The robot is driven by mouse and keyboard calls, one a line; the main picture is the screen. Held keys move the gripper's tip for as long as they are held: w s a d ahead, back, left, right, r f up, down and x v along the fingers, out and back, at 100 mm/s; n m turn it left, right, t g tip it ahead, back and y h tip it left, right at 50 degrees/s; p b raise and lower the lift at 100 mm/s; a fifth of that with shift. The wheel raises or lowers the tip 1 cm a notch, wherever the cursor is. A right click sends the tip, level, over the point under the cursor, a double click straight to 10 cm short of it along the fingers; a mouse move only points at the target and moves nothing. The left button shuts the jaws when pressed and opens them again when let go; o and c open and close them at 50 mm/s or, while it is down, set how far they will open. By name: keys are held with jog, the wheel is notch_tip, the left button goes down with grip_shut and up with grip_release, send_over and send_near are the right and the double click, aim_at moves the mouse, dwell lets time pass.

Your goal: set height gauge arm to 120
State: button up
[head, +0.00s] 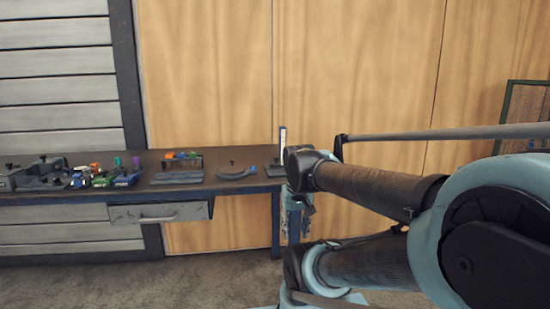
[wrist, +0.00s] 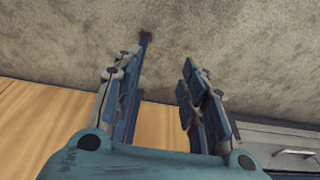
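The height gauge (head: 283,138) seems to be the upright with a pale scale at the right end of the workbench in the head view. My gripper (head: 297,218) hangs in front of the bench's right end, below the bench top. In the wrist view my gripper (wrist: 162,72) is open, with a clear gap between its two fingers and nothing held. The gauge is not recognisable in the wrist view.
The dark workbench (head: 225,190) holds a curved tool (head: 237,172), a rack with coloured pieces (head: 180,165) and several small tools at left. A grey drawer (head: 158,212) hangs under it and shows in the wrist view (wrist: 285,143). A wooden wall stands behind; floor in front is clear.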

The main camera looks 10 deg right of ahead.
jog(key=w+r+m+h, duration=0.1)
jog(key=w+r+m, duration=0.3)
jog(key=w+r, duration=1.2)
jog(key=m+t+h, duration=0.1)
jog(key=m+h, duration=0.1)
jog(key=m, duration=0.2)
send_near(276, 158)
jog(key=x, duration=0.8)
jog(key=shift+w, duration=0.25)
jog(key=shift+c, duration=0.5)
grip_shut()
